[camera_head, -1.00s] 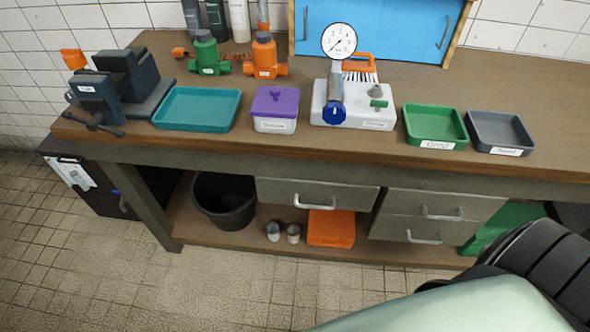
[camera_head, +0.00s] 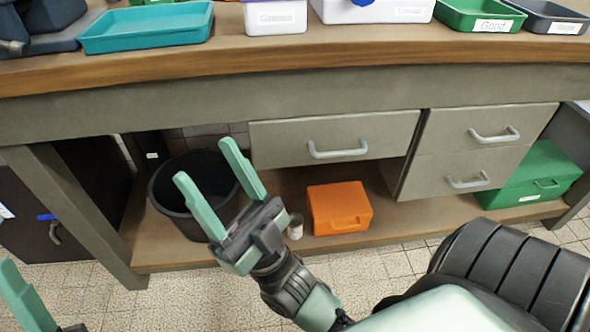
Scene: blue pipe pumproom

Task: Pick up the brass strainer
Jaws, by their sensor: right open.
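I cannot make out a brass strainer in the head view now; the top of the bench is mostly cut off by the upper edge. My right gripper (camera_head: 208,163) is open and empty, with its two pale green fingers apart. It points up and left, in front of the black bucket and below the bench top's front edge. My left gripper (camera_head: 25,297) shows only in part at the lower left corner, and I cannot tell how its jaws stand.
Below are a black bucket (camera_head: 172,190), drawers (camera_head: 335,135), an orange box (camera_head: 340,207), a small jar (camera_head: 295,226) and a green box (camera_head: 540,175).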

